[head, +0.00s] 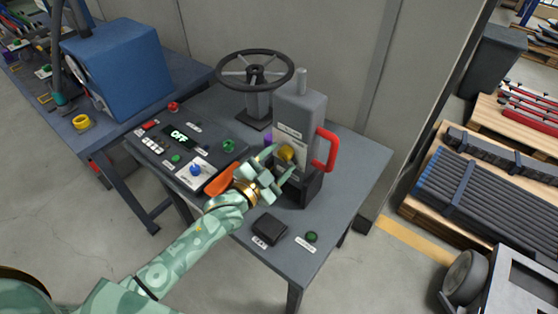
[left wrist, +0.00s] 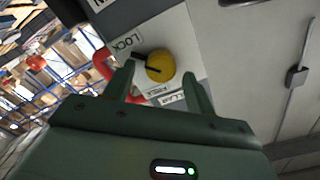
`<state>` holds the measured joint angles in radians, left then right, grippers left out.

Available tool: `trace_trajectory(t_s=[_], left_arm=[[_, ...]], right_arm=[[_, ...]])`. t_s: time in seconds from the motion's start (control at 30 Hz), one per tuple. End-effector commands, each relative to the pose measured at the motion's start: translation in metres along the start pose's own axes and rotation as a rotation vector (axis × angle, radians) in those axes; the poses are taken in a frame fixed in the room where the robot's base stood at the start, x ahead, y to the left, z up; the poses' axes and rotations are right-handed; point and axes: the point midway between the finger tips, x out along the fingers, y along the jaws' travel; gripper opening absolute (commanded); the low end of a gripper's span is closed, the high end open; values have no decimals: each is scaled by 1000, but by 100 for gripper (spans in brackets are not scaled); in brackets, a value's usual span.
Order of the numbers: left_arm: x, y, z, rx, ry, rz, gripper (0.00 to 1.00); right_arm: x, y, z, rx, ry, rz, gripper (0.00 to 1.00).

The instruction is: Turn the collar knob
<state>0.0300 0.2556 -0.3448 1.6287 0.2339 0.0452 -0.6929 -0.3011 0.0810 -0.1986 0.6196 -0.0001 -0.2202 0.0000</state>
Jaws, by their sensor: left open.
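The yellow collar knob (head: 286,153) sits on the front face of a grey upright housing (head: 302,112) on the table. It also shows in the left wrist view (left wrist: 160,67), with a dark pointer directed toward the left, near a label reading LOCK (left wrist: 126,45). Other labels beside the knob are partly hidden or hard to read. My left gripper (head: 279,164) is open in front of the knob. In the left wrist view its two fingers lie on either side of the knob; I cannot tell whether they touch it. My right gripper is not in view.
A red handle (head: 326,150) sticks out right of the knob. A black handwheel (head: 255,70) stands behind. A control panel (head: 181,155) with a display reading OFF lies to the left. A black box (head: 269,229) and green button (head: 311,237) are near the front edge.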

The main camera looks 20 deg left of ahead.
Motion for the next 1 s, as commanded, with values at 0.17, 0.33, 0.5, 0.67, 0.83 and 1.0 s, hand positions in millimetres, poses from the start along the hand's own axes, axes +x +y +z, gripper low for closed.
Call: trace_trajectory(t_s=[0.17,0.33,0.5,0.67,0.83,1.0], left_arm=[[4,0,0,0,0,0,55],[4,0,0,0,0,0,50],[4,0,0,0,0,0,11],[4,0,0,-4,0,0,11],[4,-1,-1,-35,-1,1,11],[4,-1,-2,-117,-1,2,11]], right_arm=[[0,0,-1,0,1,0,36],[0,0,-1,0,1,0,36],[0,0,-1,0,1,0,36],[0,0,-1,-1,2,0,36],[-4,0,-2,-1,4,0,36],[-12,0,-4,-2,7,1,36]])
